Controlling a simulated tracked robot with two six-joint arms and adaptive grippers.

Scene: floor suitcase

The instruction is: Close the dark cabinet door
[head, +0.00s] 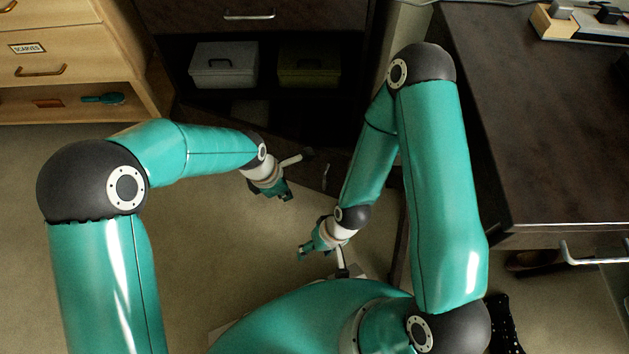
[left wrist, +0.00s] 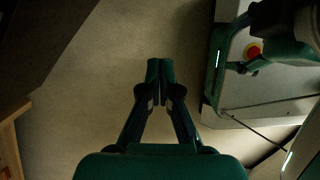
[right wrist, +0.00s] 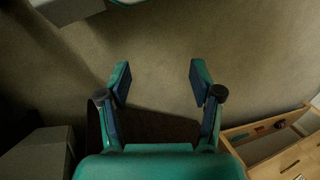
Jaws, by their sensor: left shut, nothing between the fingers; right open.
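The dark cabinet (head: 330,18) stands at the back in the head view, with an open lower compartment. Its dark door (head: 322,158) appears to stand out from the front, low and angled, partly hidden by my arms; how far it is open is hard to tell. My left gripper (head: 287,194) is shut and empty, in front of the door; its closed fingers show in the left wrist view (left wrist: 158,78). My right gripper (head: 304,251) is lower and nearer my base, open and empty; its spread fingers show in the right wrist view (right wrist: 160,75). Contact with the door cannot be made out.
A grey box (head: 223,66) and an olive box (head: 309,68) sit in the compartment. A light wooden drawer unit (head: 60,52) stands left and a dark desk (head: 540,130) right. Bare floor (head: 200,235) lies left of my grippers.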

